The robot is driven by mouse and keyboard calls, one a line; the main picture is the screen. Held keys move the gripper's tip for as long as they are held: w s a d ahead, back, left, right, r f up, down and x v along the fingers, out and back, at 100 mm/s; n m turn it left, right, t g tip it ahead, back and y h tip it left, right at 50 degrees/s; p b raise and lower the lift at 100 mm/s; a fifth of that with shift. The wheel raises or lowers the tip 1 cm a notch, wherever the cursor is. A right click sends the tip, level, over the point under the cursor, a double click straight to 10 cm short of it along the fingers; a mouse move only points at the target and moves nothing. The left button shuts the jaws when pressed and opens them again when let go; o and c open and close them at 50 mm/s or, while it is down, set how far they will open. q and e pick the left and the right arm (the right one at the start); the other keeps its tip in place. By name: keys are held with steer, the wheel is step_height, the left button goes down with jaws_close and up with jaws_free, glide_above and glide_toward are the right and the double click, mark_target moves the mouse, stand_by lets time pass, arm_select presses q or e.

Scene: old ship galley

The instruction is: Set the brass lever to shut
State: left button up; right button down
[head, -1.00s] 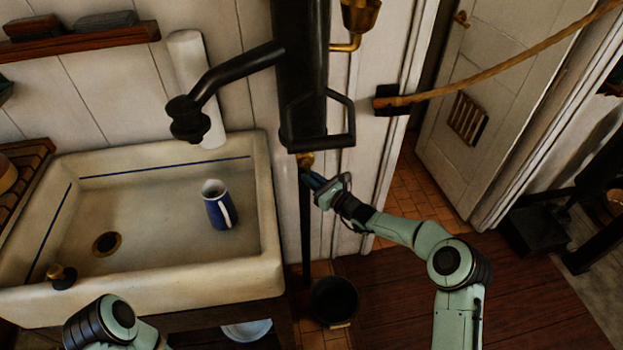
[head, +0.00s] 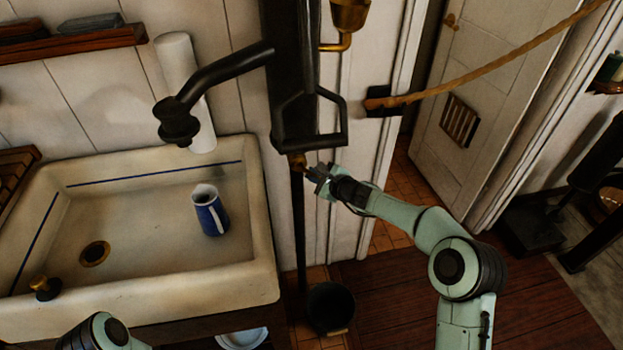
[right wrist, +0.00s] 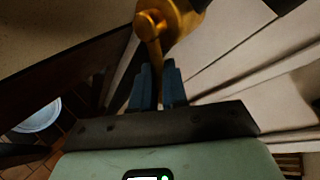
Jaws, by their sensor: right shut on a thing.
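The brass lever (head: 298,161) is at the foot of the black pump column, to the right of the sink. In the right wrist view its round brass body (right wrist: 168,20) is at the top, and a thin brass arm (right wrist: 154,52) comes down from it to my blue fingertips. My right gripper (head: 313,174) is at the lever, shut on it; its fingers also show in the right wrist view (right wrist: 158,85). The fingers partly hide the lever's end. Of my left arm only a link shows at the bottom left of the head view; its gripper is out of view.
A black pump column (head: 290,70) with a looped handle (head: 312,138) stands above the lever. A white sink (head: 150,268) with a blue jug (head: 208,214) is to the left. A dark bucket (head: 331,306) stands on the floor below. A rope (head: 480,74) spans the doorway.

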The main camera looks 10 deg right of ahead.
arm_select(q)
steer(key=w+r+p, duration=0.3)
steer(key=r+p, duration=0.3)
steer(key=r, duration=0.1)
steer(key=shift+w+r+t+p, duration=0.3)
steer(key=shift+w+r, duration=0.05)
steer(key=shift+r, duration=0.05)
arm_select(e)
steer(key=shift+w+d+r+n+g+h, duration=0.1)
steer(key=shift+d+r+n+g+h, duration=0.1)
steer(key=shift+r+n+h, duration=1.1)
steer(key=shift+d+r+n+g+h, duration=0.2)
steer(key=shift+r+n+h, duration=0.55)
steer(key=shift+n+h, duration=0.55)
steer(key=c, duration=1.1)
jaws_free()
steer(key=shift+c, duration=0.2)
